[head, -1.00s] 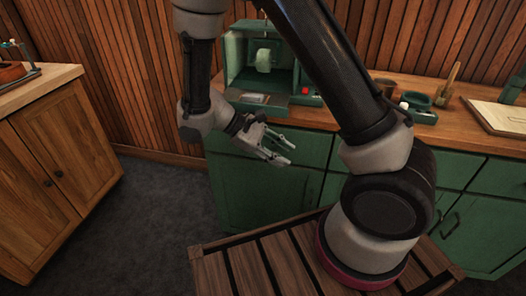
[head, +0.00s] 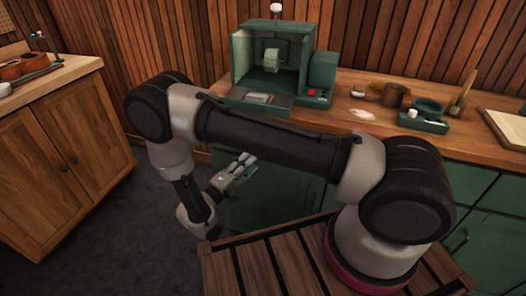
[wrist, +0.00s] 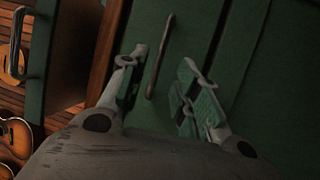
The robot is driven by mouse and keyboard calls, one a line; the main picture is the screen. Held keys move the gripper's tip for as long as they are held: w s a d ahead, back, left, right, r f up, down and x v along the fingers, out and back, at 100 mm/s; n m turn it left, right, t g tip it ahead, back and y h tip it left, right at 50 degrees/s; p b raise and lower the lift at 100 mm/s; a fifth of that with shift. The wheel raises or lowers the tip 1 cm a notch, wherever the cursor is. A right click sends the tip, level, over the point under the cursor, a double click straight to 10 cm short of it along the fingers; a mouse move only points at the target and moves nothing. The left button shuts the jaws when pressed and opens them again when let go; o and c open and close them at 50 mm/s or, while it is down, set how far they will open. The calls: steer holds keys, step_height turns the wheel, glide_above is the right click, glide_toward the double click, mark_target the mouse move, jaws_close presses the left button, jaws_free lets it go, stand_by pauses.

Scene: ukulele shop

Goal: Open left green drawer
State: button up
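The green cabinet (head: 275,197) stands under the wooden counter, and its left drawer front (head: 222,158) shows only partly behind my arm. My gripper (head: 245,162) is in front of this cabinet's upper left part. In the wrist view my gripper (wrist: 163,72) is open, with its two fingers spread. A dark bar handle (wrist: 160,55) on a green front (wrist: 190,25) appears between the fingers. I cannot tell whether either finger touches it. The front looks closed.
A green open box (head: 270,65) and a green holder (head: 423,122) stand on the counter (head: 345,92). A wooden cabinet (head: 75,150) is at the left, with dark floor between. A slatted wooden top (head: 255,270) lies below my arm. Guitars (wrist: 14,137) show at the wrist view's left.

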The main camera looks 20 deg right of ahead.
steer(key=x, duration=0.7)
steer(key=shift+w+d, duration=0.2)
steer(key=shift+d, duration=0.15)
jaws_close()
